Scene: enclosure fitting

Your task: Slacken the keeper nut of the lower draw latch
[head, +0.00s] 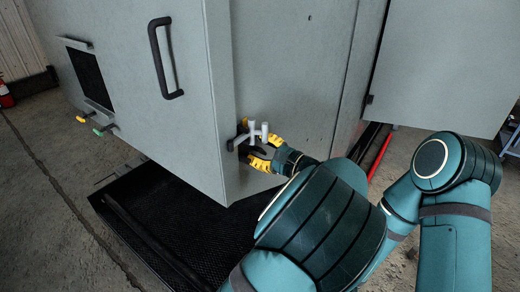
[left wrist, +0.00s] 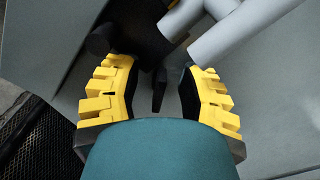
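The lower draw latch (head: 252,131) sits at the enclosure's front corner, with two pale grey cylindrical pieces and a dark rounded end (head: 234,144). The pale cylinders (left wrist: 215,32) show at the top right of the left wrist view, and a dark rounded end (left wrist: 102,39) at its upper left. My left gripper (head: 262,151) is at the latch with its yellow fingers apart. In the left wrist view (left wrist: 158,82) a small dark piece (left wrist: 159,90) shows between the fingers, with gaps on both sides. I cannot tell if it is the keeper nut. My right gripper is out of view.
The grey enclosure (head: 185,120) has a black door handle (head: 166,60) and a dark opening (head: 88,78) at left. A black mesh platform (head: 185,215) lies below. An open grey panel (head: 445,65) stands at right. A red extinguisher (head: 5,96) is at far left.

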